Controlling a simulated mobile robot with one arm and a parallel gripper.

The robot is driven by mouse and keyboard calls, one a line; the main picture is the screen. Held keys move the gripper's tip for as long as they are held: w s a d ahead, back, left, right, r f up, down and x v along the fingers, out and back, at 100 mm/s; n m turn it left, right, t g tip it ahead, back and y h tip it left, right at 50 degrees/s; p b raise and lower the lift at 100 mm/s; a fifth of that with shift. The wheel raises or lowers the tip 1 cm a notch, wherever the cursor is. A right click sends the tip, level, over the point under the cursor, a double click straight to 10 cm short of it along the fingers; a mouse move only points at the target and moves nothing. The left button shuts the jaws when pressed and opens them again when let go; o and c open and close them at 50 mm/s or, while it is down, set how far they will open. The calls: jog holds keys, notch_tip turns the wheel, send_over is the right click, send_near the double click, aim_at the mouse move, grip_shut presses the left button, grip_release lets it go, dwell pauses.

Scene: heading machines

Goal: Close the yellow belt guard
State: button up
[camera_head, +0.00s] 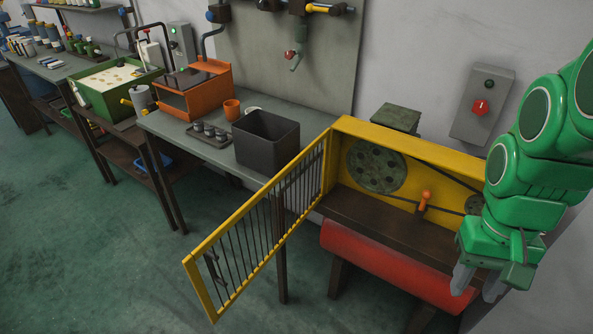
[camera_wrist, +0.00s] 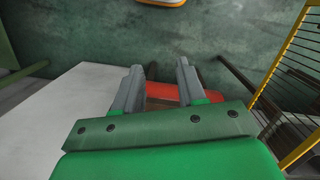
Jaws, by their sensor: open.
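The yellow belt guard (camera_head: 262,232) is a barred, framed door that stands swung wide open to the left of its yellow housing (camera_head: 352,126). Inside the housing a large green pulley (camera_head: 377,167), a belt and an orange handle (camera_head: 425,199) are exposed. A small dark handle (camera_head: 213,268) sits near the guard's free end. My gripper (camera_head: 478,284) is at the right, in front of the housing's right end and far from the guard's free end. In the wrist view my gripper (camera_wrist: 160,88) is open and empty. Part of the guard (camera_wrist: 290,85) shows at the right there.
A red rounded panel (camera_head: 385,262) lies below the housing. A workbench (camera_head: 185,133) with a dark bin (camera_head: 266,143) and an orange machine (camera_head: 195,90) stands behind the open guard. The green floor (camera_head: 110,260) left of the guard is clear.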

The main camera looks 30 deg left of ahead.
jog(key=w+a+r+n, duration=0.1)
jog(key=w+a+n, duration=0.35)
jog(key=a, duration=0.85)
jog(key=s+a+f+n+t, duration=0.1)
jog(key=s+a+f+n, duration=0.1)
jog(key=a, duration=1.3)
jog(key=s+a+f+n+t, duration=0.1)
jog(key=s+a+n, duration=0.1)
jog(key=a, duration=1.4)
jog(key=s+a+f+g+h, duration=0.1)
jog(key=s+a+f, duration=0.4)
jog(key=s+a, duration=0.15)
jog(key=shift+s+d+f+m+g+h, duration=0.1)
jog(key=shift+s+f+g+h, duration=0.5)
jog(key=shift+f, duration=1.75)
jog(key=shift+s+d+f+m+g+h, duration=0.15)
jog(key=shift+s+f, duration=0.95)
jog(key=shift+f, duration=1.25)
jog(key=shift+s+a+f+m+g+h, duration=0.1)
jog(key=shift+s+f+g+h, duration=0.2)
jog(key=shift+s+f, duration=1.3)
jog(key=shift+w+f, duration=0.75)
grip_shut()
